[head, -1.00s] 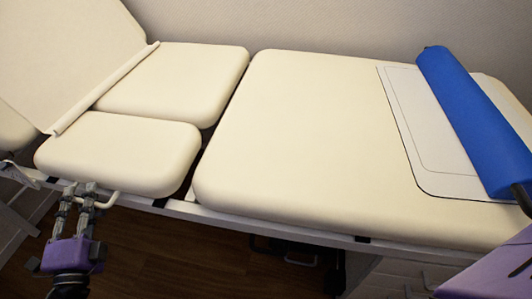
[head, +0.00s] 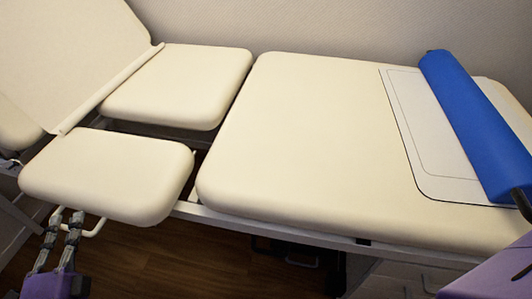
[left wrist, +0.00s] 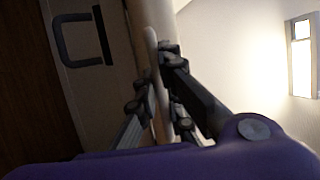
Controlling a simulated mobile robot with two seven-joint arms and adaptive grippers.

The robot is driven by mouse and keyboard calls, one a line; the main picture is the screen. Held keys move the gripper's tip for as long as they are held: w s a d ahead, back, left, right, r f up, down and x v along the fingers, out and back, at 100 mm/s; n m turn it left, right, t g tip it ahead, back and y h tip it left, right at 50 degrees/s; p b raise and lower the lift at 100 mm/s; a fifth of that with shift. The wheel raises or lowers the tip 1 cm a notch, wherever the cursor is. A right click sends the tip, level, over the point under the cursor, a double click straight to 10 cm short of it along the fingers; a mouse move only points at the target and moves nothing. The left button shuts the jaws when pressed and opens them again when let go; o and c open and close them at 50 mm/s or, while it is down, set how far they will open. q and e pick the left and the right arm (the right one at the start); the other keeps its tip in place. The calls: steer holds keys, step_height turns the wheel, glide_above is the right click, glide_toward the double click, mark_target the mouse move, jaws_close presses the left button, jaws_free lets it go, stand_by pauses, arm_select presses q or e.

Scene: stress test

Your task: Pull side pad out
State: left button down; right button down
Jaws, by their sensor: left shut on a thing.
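The side pad (head: 105,176) is a cream cushion at the front left of the exam table, in the head view. It stands out past the table's front edge, with a dark gap behind it. A white looped handle (head: 97,229) hangs at its front underside. My left gripper (head: 68,222) is at this handle, below the pad's front edge, and is shut on it. In the left wrist view, the pale handle bar (left wrist: 154,60) runs between the dark fingers (left wrist: 160,100). My right gripper's fingers do not show.
The other seat pad (head: 178,85), raised backrest (head: 65,50) and long main pad (head: 310,140) surround it. A blue roll (head: 470,125) lies on a white mat (head: 425,150) at right. Wooden floor (head: 170,262) is open in front.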

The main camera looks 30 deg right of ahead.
arm_select(q)
steer(key=s+a, duration=0.5)
steer(key=s, duration=0.2)
steer(key=shift+s+a, duration=0.25)
steer(key=shift+a, duration=0.1)
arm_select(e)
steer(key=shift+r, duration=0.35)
arm_select(q)
steer(key=shift+f, duration=0.1)
steer(key=c, duration=1.9)
jaws_free()
steer(key=shift+o, duration=0.2)
steer(key=v, duration=1.2)
steer(key=shift+p, duration=0.3)
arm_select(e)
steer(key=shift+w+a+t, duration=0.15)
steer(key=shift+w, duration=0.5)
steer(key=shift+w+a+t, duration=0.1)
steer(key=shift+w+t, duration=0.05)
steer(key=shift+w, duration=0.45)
